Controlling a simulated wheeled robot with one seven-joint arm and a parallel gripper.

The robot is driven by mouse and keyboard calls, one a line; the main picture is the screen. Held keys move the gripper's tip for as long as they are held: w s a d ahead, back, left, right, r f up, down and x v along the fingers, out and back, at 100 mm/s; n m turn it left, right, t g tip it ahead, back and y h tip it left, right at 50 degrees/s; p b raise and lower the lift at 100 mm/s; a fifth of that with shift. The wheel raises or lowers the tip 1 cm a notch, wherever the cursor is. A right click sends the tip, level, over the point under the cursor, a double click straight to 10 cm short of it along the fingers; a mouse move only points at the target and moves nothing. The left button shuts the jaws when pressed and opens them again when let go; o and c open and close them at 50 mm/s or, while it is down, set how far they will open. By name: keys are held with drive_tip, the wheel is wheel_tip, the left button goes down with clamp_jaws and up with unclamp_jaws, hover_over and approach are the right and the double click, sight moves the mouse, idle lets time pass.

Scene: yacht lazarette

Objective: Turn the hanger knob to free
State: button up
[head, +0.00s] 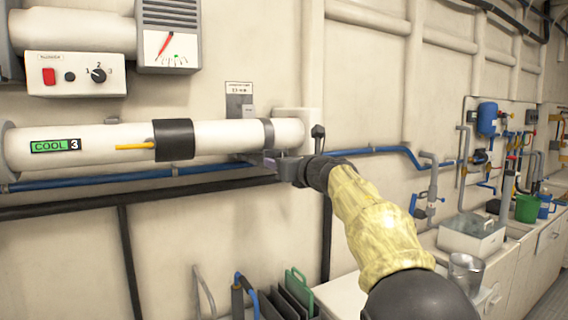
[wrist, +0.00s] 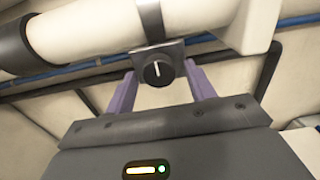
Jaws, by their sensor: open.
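The hanger knob (wrist: 158,73) is a round black knob with a white pointer line, standing close to upright in the wrist view. It sits on a small dark plate under the grey hanger band (wrist: 151,22) around the white pipe (wrist: 90,32). No markings on the plate are readable. In the head view the hanger band (head: 268,132) shows near the pipe's right end, and my gripper hides the knob. My gripper (head: 272,163) is just below the pipe. Its two purple fingers are open, one on each side of the knob, with visible gaps in the wrist view.
The white pipe (head: 90,143) bears a "COOL 3" label, a black collar and a yellow lever (head: 135,146). A blue pipe (head: 110,180) and a dark rail run behind and below. A switch box (head: 75,74) and a gauge (head: 168,45) are above left.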

drive_tip(key=shift+s+d, duration=0.1)
drive_tip(key=b+v, duration=0.3)
drive_tip(key=v, duration=1.4)
drive_tip(key=shift+b, duration=0.4)
drive_tip(key=shift+d, duration=0.15)
